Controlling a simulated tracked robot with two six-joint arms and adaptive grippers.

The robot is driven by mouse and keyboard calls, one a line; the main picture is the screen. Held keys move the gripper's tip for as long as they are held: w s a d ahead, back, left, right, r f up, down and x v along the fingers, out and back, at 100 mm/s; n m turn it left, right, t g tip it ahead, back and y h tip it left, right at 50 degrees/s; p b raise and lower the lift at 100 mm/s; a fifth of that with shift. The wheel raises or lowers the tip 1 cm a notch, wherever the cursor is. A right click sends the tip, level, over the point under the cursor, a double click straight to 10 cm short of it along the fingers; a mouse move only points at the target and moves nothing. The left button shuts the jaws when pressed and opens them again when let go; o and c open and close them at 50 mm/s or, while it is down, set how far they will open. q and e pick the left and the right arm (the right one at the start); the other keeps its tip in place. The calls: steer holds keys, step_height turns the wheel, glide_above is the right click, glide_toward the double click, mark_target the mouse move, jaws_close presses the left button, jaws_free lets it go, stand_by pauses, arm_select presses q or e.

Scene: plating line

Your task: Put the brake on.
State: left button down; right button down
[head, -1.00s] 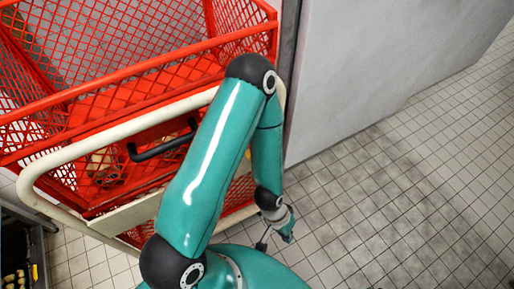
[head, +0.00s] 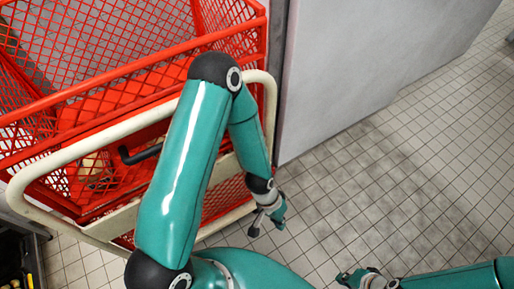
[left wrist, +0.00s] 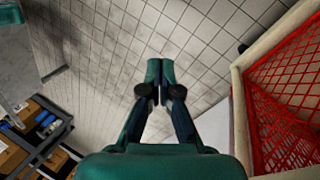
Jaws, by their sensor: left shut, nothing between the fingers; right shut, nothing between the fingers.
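A red mesh cart (head: 100,78) with a cream tube frame (head: 90,140) stands at the upper left in the head view. A black bent lever (head: 140,153) sits at its near side, partly behind my left arm. I cannot tell its setting or whether it is the brake. My left gripper (head: 280,218) is shut and empty over the floor, right of the cart's near corner and apart from the lever. In the left wrist view its closed fingers (left wrist: 153,78) point at tiles, with the cart's red mesh (left wrist: 285,100) at right. My right gripper (head: 348,278) is shut and empty at the bottom edge.
A grey panel (head: 360,70) stands right of the cart. The tiled floor (head: 400,190) right of my left gripper is clear. A dark rack (head: 32,255) shows at the lower left in the head view. The left wrist view shows shelving with boxes (left wrist: 35,130) at left.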

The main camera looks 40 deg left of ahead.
arm_select(q)
steer(key=w+a+r+m+g+y+b, duration=0.1)
steer(key=w+a+r+m, duration=0.1)
steer(key=w+r+m, duration=0.3)
steer(key=w+a+r+g+y, duration=0.1)
steer(key=w+a+r+y, duration=0.15)
steer(key=w, duration=0.45)
steer(key=w+a+r+m+g+y, duration=0.1)
steer(key=w+a+r+y, duration=0.1)
steer(key=r, duration=0.6)
steer(key=w+a+r+y, duration=0.2)
steer(key=a+r, duration=0.2)
steer(key=r, duration=0.5)
steer(key=shift+w+a+r+m+g+b, duration=0.25)
steer(key=shift+w+r+m+g+b, duration=0.1)
steer(key=shift+m+g+b, duration=0.1)
steer(key=shift+f, duration=0.15)
